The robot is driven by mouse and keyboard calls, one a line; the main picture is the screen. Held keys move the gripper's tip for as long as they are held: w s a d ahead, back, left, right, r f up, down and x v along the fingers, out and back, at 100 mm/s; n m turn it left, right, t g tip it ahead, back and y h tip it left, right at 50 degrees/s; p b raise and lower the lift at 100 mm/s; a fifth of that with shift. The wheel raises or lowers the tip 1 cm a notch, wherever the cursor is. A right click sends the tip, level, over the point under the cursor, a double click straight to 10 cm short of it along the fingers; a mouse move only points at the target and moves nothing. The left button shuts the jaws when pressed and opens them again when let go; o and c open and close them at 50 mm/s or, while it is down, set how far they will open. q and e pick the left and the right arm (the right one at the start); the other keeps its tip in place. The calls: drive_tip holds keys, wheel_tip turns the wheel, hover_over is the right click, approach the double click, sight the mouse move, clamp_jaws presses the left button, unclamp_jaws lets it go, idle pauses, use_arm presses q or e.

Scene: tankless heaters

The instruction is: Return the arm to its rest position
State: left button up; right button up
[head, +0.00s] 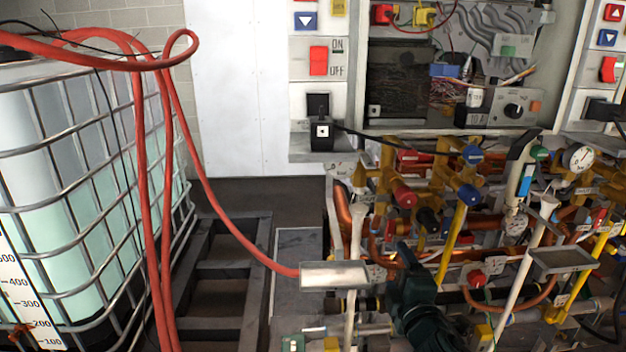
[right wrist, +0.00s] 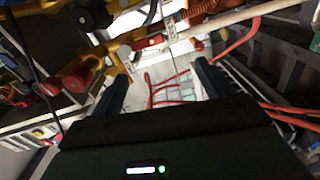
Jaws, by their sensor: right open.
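My right gripper (head: 408,272) seems to be the dark shape low among the pipes, right of centre in the head view. Its exact outline is hard to tell from the dark parts around it. In the right wrist view the two dark fingers of this gripper (right wrist: 160,72) stand wide apart. I see nothing held between them. Beyond the gap the caged tank (right wrist: 175,88) and red hoses show at a distance. A yellow valve with a red handle (right wrist: 75,78) is left of the fingers in that view. My left gripper is not in view.
Crowded pipes and valves, including a blue-capped valve (head: 472,154), surround the right gripper. A control panel (head: 319,62) stands behind. The caged tank (head: 105,190) and a looping red hose (head: 225,215) are on the left.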

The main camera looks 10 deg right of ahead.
drive_tip(key=s+a+f+m+g+y, duration=0.1)
drive_tip(key=s+a+f+m+g, duration=0.1)
drive_tip(key=s+f+m, duration=0.2)
drive_tip(key=s+a+f+m+g+y, duration=0.1)
drive_tip(key=s+a+f+m+g, duration=0.1)
drive_tip(key=s+f+m, duration=0.3)
drive_tip(key=s+a+f+m+g+y, duration=0.2)
drive_tip(key=s+a+f+m+g, duration=0.1)
drive_tip(key=s+f, duration=0.8)
drive_tip(key=s+a+m, duration=0.1)
drive_tip(key=s, duration=0.4)
drive_tip(key=shift+a+f+p, duration=0.2)
drive_tip(key=shift+a+p, duration=0.05)
drive_tip(key=shift+p, duration=0.1)
